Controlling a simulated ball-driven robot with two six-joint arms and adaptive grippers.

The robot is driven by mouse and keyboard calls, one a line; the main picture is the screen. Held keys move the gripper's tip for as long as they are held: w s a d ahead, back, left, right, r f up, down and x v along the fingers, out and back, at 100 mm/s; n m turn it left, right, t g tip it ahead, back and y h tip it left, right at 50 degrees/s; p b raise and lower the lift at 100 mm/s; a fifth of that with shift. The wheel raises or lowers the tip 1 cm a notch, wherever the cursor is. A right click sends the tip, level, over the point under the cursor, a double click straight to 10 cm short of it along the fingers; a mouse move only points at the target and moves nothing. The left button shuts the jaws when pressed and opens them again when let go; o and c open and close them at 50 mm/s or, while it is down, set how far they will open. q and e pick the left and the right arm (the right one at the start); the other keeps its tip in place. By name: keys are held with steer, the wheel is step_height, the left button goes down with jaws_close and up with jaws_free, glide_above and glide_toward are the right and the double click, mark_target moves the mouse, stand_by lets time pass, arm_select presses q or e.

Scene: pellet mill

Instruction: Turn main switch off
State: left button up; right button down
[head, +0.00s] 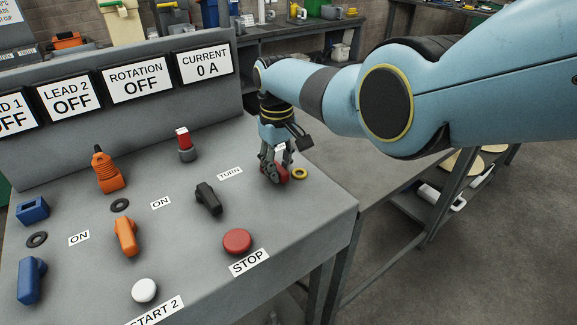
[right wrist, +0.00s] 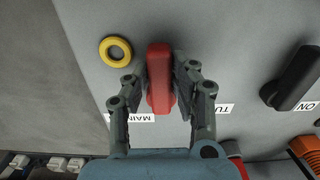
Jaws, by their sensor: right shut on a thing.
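The main switch is a red bar handle (right wrist: 160,78) on the grey panel, beside a label reading "MAIN". In the head view the red handle (head: 282,174) shows partly behind my fingers near the panel's right edge. My right gripper (head: 273,171) points down onto it and is shut on it. In the right wrist view one finger of this gripper (right wrist: 161,82) lies on each side of the handle, which stands lengthwise between them. My left gripper is not in view.
A yellow ring (right wrist: 116,50) lies beside the handle. A black knob (head: 208,198), a red stop button (head: 237,241), a red-topped plug (head: 185,144) and orange knobs (head: 125,236) stand left of my gripper. The displays (head: 137,80) read OFF and 0 A.

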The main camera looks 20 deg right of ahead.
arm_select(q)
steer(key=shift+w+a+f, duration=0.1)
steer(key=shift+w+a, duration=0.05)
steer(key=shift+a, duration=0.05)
arm_select(e)
steer(key=shift+a+m, duration=0.1)
steer(key=shift+m, duration=0.2)
steer(key=c, duration=1.1)
jaws_free()
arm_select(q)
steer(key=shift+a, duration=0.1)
arm_select(e)
step_height(320, 180, up, 12)
